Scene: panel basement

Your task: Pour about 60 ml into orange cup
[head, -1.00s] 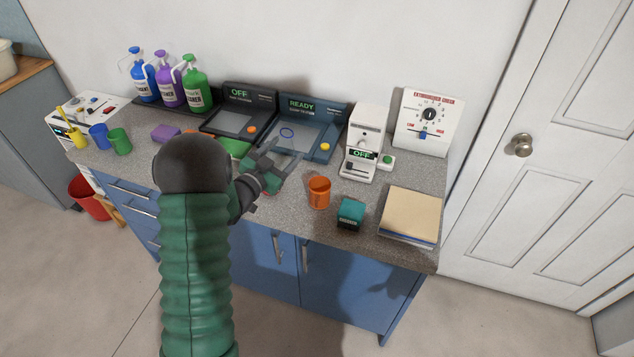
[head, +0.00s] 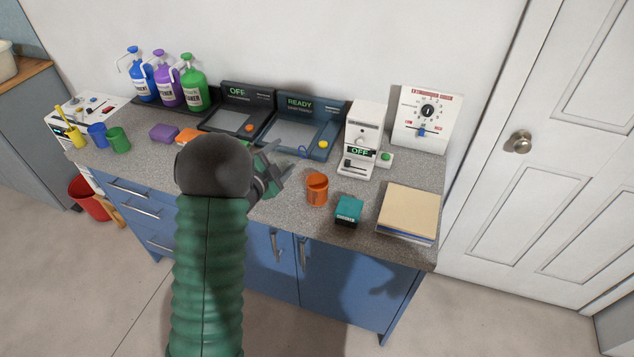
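The orange cup (head: 317,191) stands upright near the counter's front edge; its contents cannot be made out. My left gripper (head: 285,160) is left of the cup and apart from it, over the counter in front of the READY pad. Its fingers are spread and nothing shows between them. Blue (head: 142,80), purple (head: 168,86) and green (head: 195,88) labelled pump bottles stand at the back left. My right gripper is not in view.
A dispenser-like white machine (head: 361,143) reading OFF stands behind the cup. A teal box (head: 348,211) and stacked folders (head: 409,212) lie right of the cup. The OFF pad (head: 230,121) and READY pad (head: 291,137) sit at the back. Blue (head: 97,134) and green (head: 119,139) cups stand left.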

